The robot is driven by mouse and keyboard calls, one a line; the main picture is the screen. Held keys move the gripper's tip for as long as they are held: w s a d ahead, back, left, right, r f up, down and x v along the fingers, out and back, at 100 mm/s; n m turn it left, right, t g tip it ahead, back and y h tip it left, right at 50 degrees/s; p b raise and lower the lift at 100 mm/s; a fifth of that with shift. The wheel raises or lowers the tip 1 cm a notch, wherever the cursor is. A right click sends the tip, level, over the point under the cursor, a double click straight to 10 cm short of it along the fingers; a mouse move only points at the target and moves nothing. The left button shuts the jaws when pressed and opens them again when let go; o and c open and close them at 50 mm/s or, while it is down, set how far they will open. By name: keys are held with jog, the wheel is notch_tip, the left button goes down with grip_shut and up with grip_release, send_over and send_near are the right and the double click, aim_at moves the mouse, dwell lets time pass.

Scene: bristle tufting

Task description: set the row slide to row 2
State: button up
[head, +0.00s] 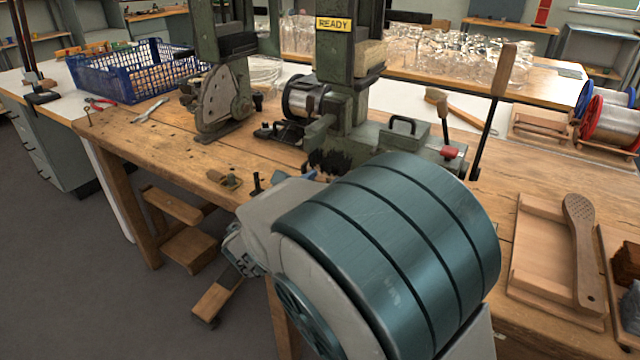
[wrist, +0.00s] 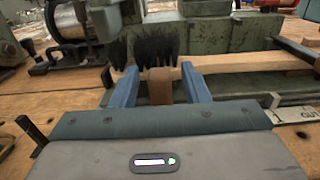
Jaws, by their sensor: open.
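My gripper (wrist: 160,78) is open in the wrist view, with one blue finger on each side of a brown knob or block (wrist: 160,88). I cannot tell whether either finger touches it. The brown piece stands on the front of the green tufting machine (wrist: 214,40). It looks like the slide's handle, but the picture does not make this certain. Black bristle tufts (wrist: 146,48) stand just behind it. A pale label with dark lettering (wrist: 300,112) lies at the right, only partly readable, so the row setting is unclear. In the head view, my arm hides most of the gripper near the machine (head: 340,125).
The machine bears a yellow READY sign (head: 333,24) and a long lever with a wooden grip (head: 503,70). A blue crate (head: 125,80) stands at the back left. A wooden tray (head: 530,240) with a paddle (head: 580,230) lies at the right. The bench front left is mostly clear.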

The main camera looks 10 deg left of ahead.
grip_shut()
jog(key=shift+w+a+r+p, duration=0.15)
jog(key=shift+a+p, duration=0.25)
jog(key=shift+p, duration=0.15)
jog(key=shift+w+a+p, duration=0.25)
jog(key=shift+a+p, duration=0.1)
jog(key=shift+a, duration=0.1)
grip_release()
jog(key=shift+f, duration=0.2)
jog(key=p+v, duration=0.2)
jog(key=v, duration=1.2)
jog(key=shift+d+r, duration=0.1)
jog(key=shift+d, duration=0.05)
